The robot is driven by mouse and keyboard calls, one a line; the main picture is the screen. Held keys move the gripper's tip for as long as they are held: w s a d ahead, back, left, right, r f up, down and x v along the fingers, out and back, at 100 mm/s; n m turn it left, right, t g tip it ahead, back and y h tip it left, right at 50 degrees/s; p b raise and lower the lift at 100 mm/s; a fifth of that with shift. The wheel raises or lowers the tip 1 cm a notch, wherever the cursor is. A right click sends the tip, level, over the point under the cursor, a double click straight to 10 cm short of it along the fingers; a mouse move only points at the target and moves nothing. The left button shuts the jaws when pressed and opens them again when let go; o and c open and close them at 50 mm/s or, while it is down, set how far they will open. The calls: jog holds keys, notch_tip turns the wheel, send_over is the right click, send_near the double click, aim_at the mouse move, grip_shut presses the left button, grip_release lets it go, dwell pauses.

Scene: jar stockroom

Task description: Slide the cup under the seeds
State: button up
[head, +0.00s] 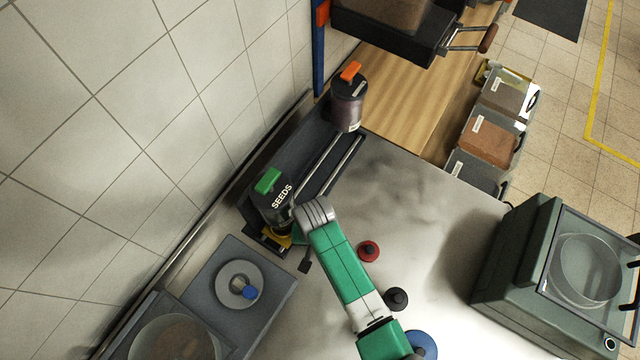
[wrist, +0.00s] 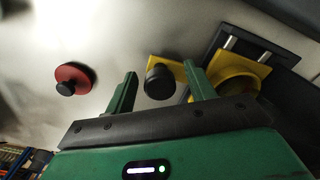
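The seeds jar (head: 277,198), dark with a green top and a SEEDS label, stands at the near end of a dark railed base. A yellow carriage (head: 277,239) shows at its foot, partly hidden by my arm. In the wrist view the yellow carriage (wrist: 238,70) has a rounded ring and a flat tab bearing a black knob (wrist: 160,82). I cannot clearly make out a cup in the ring. My gripper (wrist: 161,70) is open, its green fingers on either side of the knob with gaps visible. In the head view its fingers are mostly hidden.
Two rails (head: 330,165) run to a second jar (head: 347,105) with an orange top. A red knobbed piece (head: 368,251) and a black one (head: 396,299) lie beside my arm. A grey plate with a disc (head: 240,284) is at left.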

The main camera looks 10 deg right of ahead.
jog(key=shift+r+p, duration=2.15)
jog(key=shift+p, duration=0.15)
jog(key=shift+r, duration=0.9)
